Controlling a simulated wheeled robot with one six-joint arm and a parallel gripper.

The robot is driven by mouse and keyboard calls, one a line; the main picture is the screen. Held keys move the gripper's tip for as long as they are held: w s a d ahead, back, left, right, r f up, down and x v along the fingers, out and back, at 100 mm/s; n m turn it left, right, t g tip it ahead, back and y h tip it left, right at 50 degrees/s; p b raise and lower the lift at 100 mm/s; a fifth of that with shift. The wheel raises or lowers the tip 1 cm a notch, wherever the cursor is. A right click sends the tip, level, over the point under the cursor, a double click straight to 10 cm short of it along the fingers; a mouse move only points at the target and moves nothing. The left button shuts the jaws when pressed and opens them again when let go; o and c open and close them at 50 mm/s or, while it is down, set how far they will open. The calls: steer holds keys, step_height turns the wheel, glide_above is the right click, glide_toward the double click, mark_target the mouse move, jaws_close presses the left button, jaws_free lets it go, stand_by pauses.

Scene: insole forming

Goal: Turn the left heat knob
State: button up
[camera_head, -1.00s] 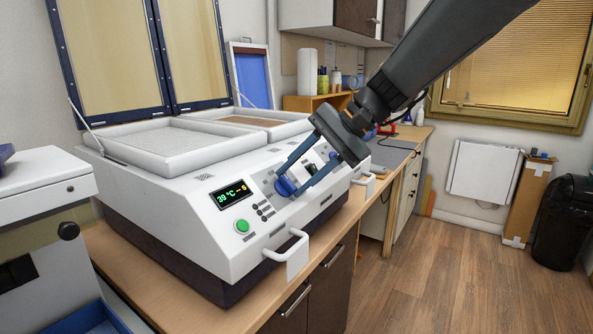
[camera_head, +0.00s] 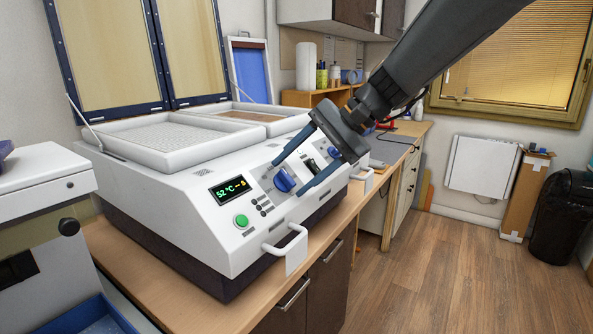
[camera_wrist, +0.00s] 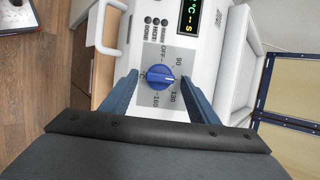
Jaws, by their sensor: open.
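The left heat knob (camera_head: 284,180) is a blue dial on the sloped front panel of the white forming machine (camera_head: 160,200). In the wrist view the knob (camera_wrist: 160,77) sits on a grey scale plate marked OFF, 90, 130 and 160. My gripper (camera_head: 290,174) is open, with its two blue fingers on either side of the knob and their tips short of it or just beside it. In the wrist view a gap shows between the knob and each fingertip. The display (camera_head: 228,191) reads 52 °C. A second blue knob (camera_head: 333,153) is partly hidden behind my gripper.
A green button (camera_head: 242,221) and small black buttons sit beside the display. A white handle (camera_head: 285,243) juts from the machine's front. Framed lids stand raised behind. The wooden counter (camera_head: 250,305) runs along the front, with open floor to the right.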

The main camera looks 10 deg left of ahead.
steer(key=b+v, duration=0.1)
steer(key=v, duration=0.6)
steer(key=shift+d+r, duration=0.3)
